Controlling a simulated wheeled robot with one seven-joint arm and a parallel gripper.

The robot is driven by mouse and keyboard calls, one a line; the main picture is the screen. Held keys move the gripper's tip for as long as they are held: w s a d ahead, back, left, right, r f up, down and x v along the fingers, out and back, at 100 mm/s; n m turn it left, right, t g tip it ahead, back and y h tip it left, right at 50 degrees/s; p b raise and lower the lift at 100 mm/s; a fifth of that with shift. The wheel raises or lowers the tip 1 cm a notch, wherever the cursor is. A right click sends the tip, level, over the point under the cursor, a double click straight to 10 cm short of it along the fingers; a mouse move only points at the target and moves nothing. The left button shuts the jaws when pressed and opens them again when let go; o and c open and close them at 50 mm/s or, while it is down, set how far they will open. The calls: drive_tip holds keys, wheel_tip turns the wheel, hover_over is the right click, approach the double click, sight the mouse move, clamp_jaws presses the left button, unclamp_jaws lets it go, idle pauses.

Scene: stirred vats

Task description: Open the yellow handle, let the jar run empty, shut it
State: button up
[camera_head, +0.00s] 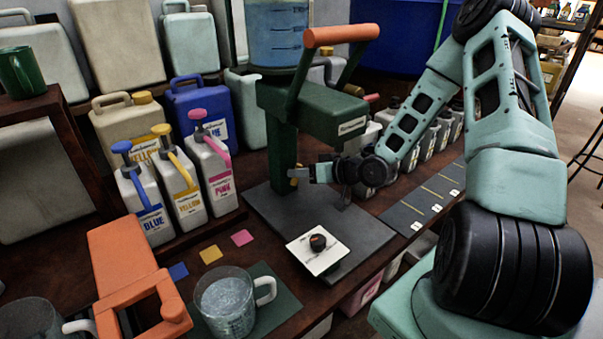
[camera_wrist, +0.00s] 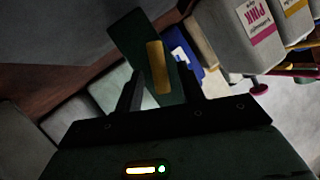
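The yellow handle (camera_head: 298,174) is on the green column of the stand (camera_head: 283,150); in the wrist view the yellow handle (camera_wrist: 158,67) shows upright, ahead of and between my fingers. My gripper (camera_head: 318,173) is right beside it in the head view; in the wrist view its two fingers (camera_wrist: 159,88) are apart with nothing visibly clamped. I cannot tell whether they touch the handle. The clear jar (camera_head: 278,35), with graduation marks and blue-tinted contents, sits on top of the stand; its top is cut off.
A glass mug (camera_head: 225,306) of pale liquid stands in front. Blue, yellow and pink pump bottles (camera_head: 187,184) stand left. An orange-handled lever (camera_head: 342,35) rises over the green head.

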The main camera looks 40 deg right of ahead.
drive_tip(key=shift+w+a+f, duration=0.1)
drive_tip(key=shift+w, duration=0.15)
clamp_jaws()
